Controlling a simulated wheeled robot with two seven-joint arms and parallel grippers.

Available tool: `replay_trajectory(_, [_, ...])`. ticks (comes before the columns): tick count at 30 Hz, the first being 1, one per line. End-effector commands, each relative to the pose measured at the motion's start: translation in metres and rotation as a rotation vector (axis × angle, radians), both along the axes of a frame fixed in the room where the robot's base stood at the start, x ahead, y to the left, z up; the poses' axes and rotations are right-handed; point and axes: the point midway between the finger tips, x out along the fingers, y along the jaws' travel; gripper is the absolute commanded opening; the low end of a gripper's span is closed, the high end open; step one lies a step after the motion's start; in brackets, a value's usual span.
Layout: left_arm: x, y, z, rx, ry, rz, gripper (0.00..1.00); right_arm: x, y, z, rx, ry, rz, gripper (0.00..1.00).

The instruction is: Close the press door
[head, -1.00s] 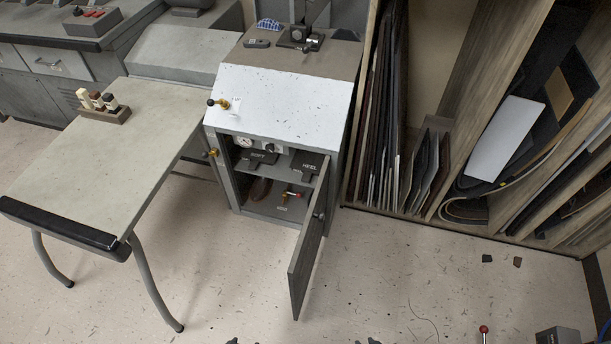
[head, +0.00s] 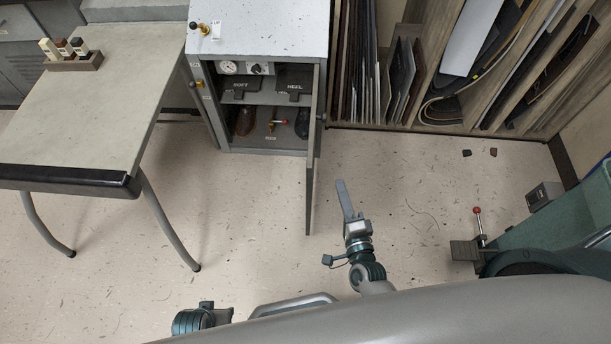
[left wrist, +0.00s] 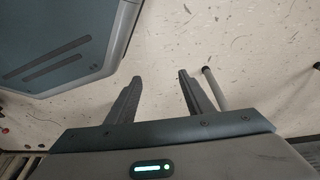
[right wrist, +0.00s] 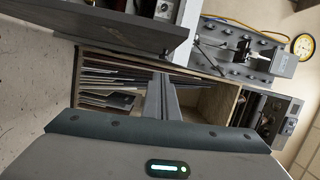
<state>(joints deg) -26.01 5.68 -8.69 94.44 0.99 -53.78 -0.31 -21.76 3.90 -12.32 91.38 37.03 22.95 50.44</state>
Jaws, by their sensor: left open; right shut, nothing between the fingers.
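The press door (head: 311,150) is a dark grey panel hinged at the right side of the press cabinet (head: 262,150). It stands wide open, pointing out toward me, seen nearly edge-on in the head view. My right gripper (head: 343,195) is shut and empty, just right of the door's outer face and apart from it. In the right wrist view a dark panel (right wrist: 100,22), apparently the door, lies upper left of the shut fingers (right wrist: 160,95). My left gripper (left wrist: 158,90) is open and empty above the floor; its fingers are not clear in the head view.
A grey table (head: 90,110) stands left. A rack of sheets (head: 400,80) stands behind on the right. A red-knobbed device (head: 477,212) is at lower right. Floor before the cabinet is clear.

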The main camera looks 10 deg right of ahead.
Motion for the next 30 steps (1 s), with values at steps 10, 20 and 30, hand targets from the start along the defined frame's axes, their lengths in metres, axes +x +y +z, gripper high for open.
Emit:
replay_trajectory(10, [-0.001, 0.001, 0.003, 0.003, 0.012, 0.001, 0.47, 0.002, -0.007, 0.012, 0.077, -0.042, -0.034, 0.00])
replay_trajectory(20, [-0.002, 0.002, 0.001, 0.003, 0.011, 0.001, 0.47, 0.009, -0.007, 0.012, 0.074, -0.041, -0.033, 0.00])
replay_trajectory(30, [-0.006, 0.003, -0.005, 0.003, 0.012, 0.001, 0.47, 0.052, -0.008, 0.014, 0.073, -0.042, -0.033, 0.00])
